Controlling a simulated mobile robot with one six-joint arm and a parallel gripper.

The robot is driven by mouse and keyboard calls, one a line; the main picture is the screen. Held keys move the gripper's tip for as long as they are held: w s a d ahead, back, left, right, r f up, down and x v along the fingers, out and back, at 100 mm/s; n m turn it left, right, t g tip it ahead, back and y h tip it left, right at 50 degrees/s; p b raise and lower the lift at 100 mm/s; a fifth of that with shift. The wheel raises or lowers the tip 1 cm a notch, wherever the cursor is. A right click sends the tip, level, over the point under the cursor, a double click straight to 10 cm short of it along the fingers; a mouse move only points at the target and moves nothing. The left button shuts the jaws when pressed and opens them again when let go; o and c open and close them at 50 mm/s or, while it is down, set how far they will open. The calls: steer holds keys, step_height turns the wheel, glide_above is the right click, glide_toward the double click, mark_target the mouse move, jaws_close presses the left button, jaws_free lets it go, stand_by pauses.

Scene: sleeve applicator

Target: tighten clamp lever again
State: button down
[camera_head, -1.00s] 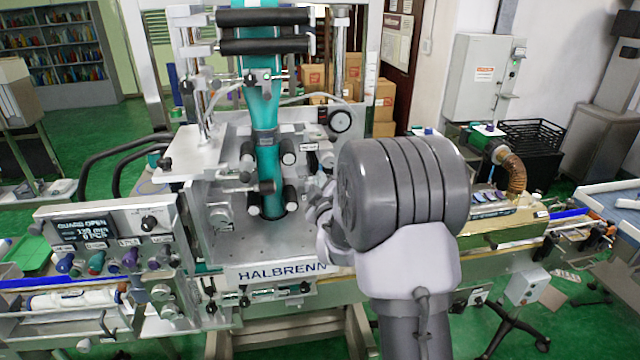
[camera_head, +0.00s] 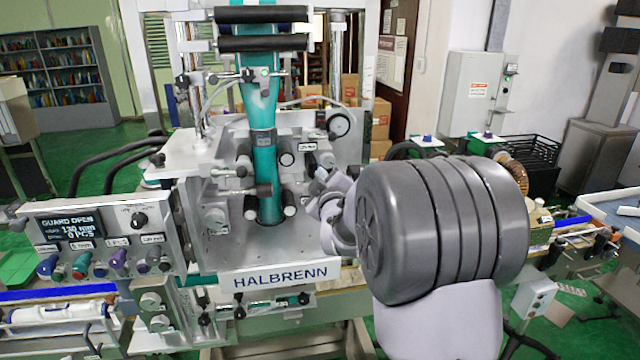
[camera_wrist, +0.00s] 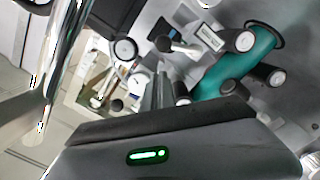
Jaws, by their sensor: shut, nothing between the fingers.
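The sleeve applicator (camera_head: 222,245), a silver machine marked HALBRENN, stands at centre with a teal sleeve (camera_head: 265,150) running down its middle. I cannot tell which is the clamp lever. My gripper (camera_head: 318,190) is at the right of the sleeve, near these levers, with its tips partly hidden. Its narrow dark fingers (camera_wrist: 163,85) are shut and empty, seemingly apart from both knobs.
A control panel (camera_head: 110,240) reading GUARD OPEN juts out at left. Black-ended rollers (camera_wrist: 244,41) surround the sleeve's lower end. A bright metal post (camera_wrist: 62,60) stands close at left in the wrist view. A conveyor (camera_head: 570,225) extends right.

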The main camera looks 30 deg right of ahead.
steer(key=a+r+v, duration=0.1)
steer(key=v, duration=0.9)
steer(key=shift+b, duration=0.4)
steer(key=shift+s+a+r, duration=0.1)
steer(key=shift+s+a, duration=0.05)
